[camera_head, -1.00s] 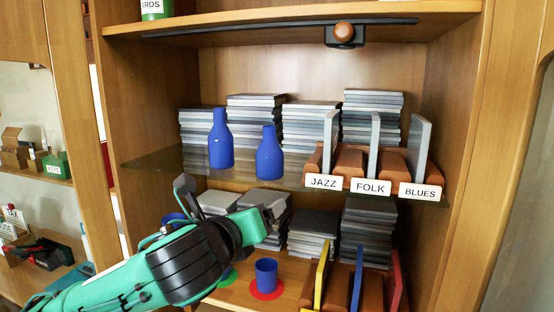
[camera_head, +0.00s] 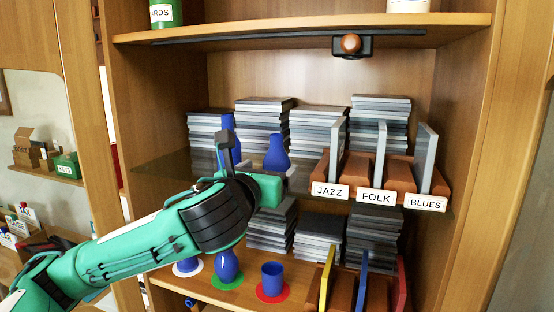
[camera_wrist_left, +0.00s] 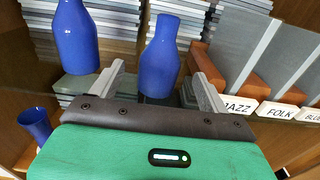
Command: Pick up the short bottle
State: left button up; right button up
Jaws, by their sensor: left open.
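Two blue bottles stand upright on the glass middle shelf. The shorter bottle (camera_head: 277,150) is the right one; the taller bottle (camera_head: 228,122) is partly hidden behind my gripper. My left gripper (camera_head: 256,165) is open and empty at the glass shelf's height. In the left wrist view the short bottle (camera_wrist_left: 160,58) stands ahead, in line with the gap between the two fingers (camera_wrist_left: 158,75), and the tall bottle (camera_wrist_left: 75,40) is left of the left finger. I cannot tell whether the fingers reach around the short bottle. My right gripper is not in view.
Stacks of grey cases (camera_head: 318,122) stand behind the bottles. The holder labelled JAZZ (camera_head: 329,191), FOLK and BLUES is close on the right. Below, a blue cup (camera_head: 272,276) stands on a red disc and a blue vase (camera_head: 227,266) on a green one.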

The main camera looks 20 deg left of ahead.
aim_at(277, 161)
pick_arm(q)
jog(key=shift+w+r+p, duration=0.15)
jog(key=shift+w+p, duration=0.25)
jog(key=shift+w, duration=0.1)
jog(key=w+p, duration=0.2)
jog(key=w, duration=0.2)
jog(key=shift+w+d, duration=0.15)
jog(key=shift+w, duration=0.1)
jog(key=c, duration=1)
jog(key=shift+c, duration=0.9)
